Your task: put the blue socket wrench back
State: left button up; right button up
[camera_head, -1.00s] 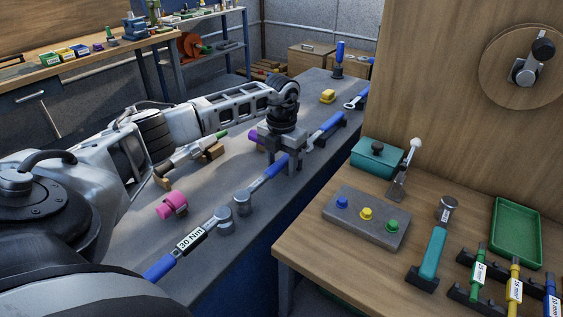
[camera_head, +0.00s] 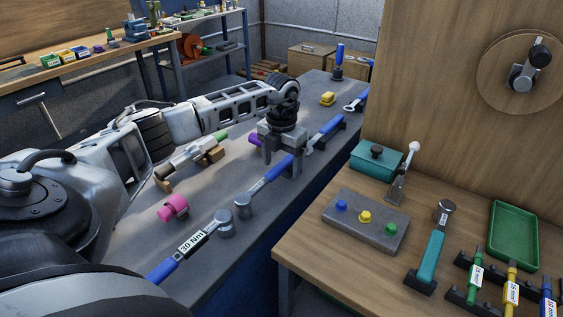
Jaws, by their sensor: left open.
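A blue-handled wrench with a round grey socket-like head (camera_head: 243,206) lies on the grey bench, its blue handle (camera_head: 279,171) pointing away. I take this for the blue socket wrench. My left gripper (camera_head: 282,168) is open and reaches down over the handle, one finger on each side as far as I can tell. Contact with the handle is not clear. Another blue-handled tool, with a white 30 Nm label (camera_head: 192,244), lies nearer on the bench. My right gripper is not in view.
A blue spanner (camera_head: 327,128) lies beyond the gripper on a dark holder. The wooden table at right holds a button box (camera_head: 365,221), a teal-handled hammer (camera_head: 428,258), a green tray (camera_head: 513,235) and racked tools.

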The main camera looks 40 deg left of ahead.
pick_arm(q)
jog(key=shift+r+p, duration=1.75)
jog(key=shift+r, duration=0.6)
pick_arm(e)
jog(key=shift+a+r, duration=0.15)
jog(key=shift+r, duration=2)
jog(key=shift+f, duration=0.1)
pick_arm(q)
jog(key=shift+r, duration=0.35)
notch_tip(320, 180, up, 15)
jog(key=b, duration=0.1)
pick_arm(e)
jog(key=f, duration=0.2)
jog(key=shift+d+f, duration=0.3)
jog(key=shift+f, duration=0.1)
pick_arm(q)
jog(key=shift+r, duration=0.1)
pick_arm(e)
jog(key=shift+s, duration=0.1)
